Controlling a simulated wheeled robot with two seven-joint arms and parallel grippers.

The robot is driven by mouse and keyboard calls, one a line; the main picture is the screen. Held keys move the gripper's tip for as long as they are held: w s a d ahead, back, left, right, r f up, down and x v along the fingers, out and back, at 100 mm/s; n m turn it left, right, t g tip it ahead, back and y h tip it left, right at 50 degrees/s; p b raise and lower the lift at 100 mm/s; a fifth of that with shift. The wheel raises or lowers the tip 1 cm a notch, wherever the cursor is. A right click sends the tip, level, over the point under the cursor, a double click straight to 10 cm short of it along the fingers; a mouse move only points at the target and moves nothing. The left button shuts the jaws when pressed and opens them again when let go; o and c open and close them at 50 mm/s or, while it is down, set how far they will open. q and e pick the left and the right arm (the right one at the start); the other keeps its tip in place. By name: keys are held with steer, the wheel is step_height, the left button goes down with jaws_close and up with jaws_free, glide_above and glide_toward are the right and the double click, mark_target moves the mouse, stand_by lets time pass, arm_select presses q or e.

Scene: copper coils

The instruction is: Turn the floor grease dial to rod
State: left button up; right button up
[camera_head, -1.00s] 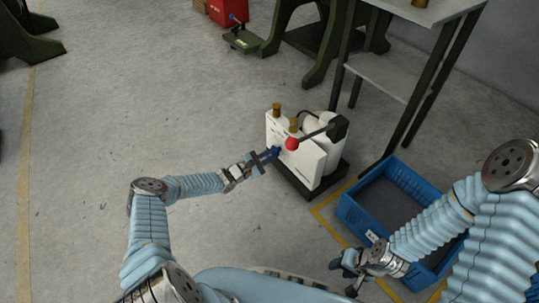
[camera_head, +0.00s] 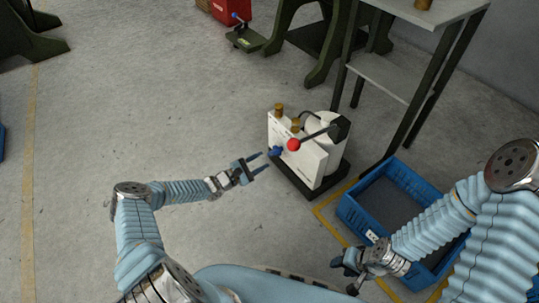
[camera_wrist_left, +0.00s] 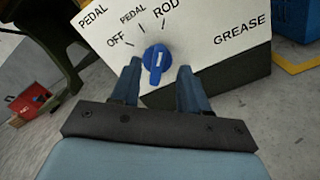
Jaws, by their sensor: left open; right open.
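The white grease unit (camera_head: 300,155) stands on the floor on a dark base. Its blue dial (camera_head: 276,151) is on the front face. In the left wrist view the dial (camera_wrist_left: 156,58) sits below the printed labels OFF, PEDAL and ROD. Its white mark tilts slightly right of straight up, roughly in line with the ROD tick. My right gripper (camera_head: 348,272) is open and empty, near the blue crate.
A red-knobbed lever (camera_head: 294,145) sticks out above the unit's front. A blue crate (camera_head: 352,215) lies to the right, beside a yellow floor line. A grey table (camera_head: 455,10) with dark legs stands behind. The floor left of the unit is clear.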

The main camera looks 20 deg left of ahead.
arm_select(q)
steer(key=v, duration=0.7)
steer(key=shift+s+p, duration=0.25)
steer(key=shift+p, duration=0.05)
steer(key=shift+a, duration=0.1)
steer(key=s+d+r+m+g+h+p, duration=0.1)
steer(key=s+d+m+g+p, duration=0.1)
steer(key=s+d+m+g, duration=0.45)
steer(key=s+d+m+g+h+p, duration=0.1)
steer(key=s+d+g, duration=0.25)
steer(key=d, duration=0.65)
steer(key=s+d+r+m+g+y+p, duration=0.25)
steer(key=s+m+g+y, duration=0.35)
steer(key=s, duration=0.5)
steer(key=s+a+r+m+t+y+p, duration=0.2)
steer(key=s+a+r+m, duration=0.1)
steer(key=s+r+m, duration=0.2)
steer(key=shift+r+t+y, duration=0.3)
steer(key=shift+r+y, duration=0.1)
steer(key=shift+r, duration=0.4)
